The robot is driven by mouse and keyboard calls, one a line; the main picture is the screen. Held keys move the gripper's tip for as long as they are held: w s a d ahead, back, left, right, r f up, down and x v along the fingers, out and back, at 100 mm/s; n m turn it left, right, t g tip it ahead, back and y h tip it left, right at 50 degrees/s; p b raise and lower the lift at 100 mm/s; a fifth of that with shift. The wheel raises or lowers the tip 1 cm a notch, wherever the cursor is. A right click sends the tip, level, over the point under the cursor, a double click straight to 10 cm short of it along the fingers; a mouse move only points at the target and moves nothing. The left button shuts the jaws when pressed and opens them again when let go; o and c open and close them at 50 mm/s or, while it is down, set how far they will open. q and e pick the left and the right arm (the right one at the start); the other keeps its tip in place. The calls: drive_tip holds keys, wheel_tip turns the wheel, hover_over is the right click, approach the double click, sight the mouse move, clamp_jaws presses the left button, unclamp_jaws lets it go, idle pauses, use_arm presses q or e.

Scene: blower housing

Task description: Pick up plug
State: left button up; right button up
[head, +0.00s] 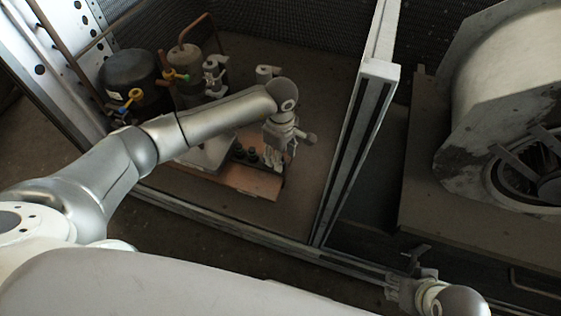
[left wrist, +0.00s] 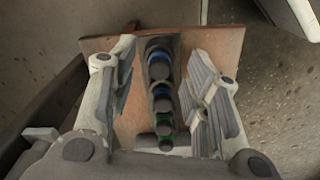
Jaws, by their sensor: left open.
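Several dark round plugs stand in a row in a narrow holder; in the left wrist view two have blue rings (left wrist: 160,68) and the ones nearer the camera have green rings (left wrist: 164,130). I cannot tell which one the task means. In the head view the plugs (head: 243,154) show small and dark beside my left gripper (head: 277,160). In the left wrist view my left gripper (left wrist: 165,85) is open, with one finger on each side of the row and nothing held between them. My right gripper (head: 413,260) shows at the lower right of the head view, partly visible; its jaw state is unclear.
The holder rests on a reddish-brown board (head: 250,184) inside a metal frame. A black compressor (head: 130,74) and copper pipes stand behind and left of it. A pale upright post (head: 360,130) stands to the right, with a large blower housing (head: 510,75) beyond.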

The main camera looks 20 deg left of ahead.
use_arm(q)
drive_tip(key=shift+f, duration=0.4)
drive_tip(key=shift+r, duration=0.1)
drive_tip(key=c, duration=0.9)
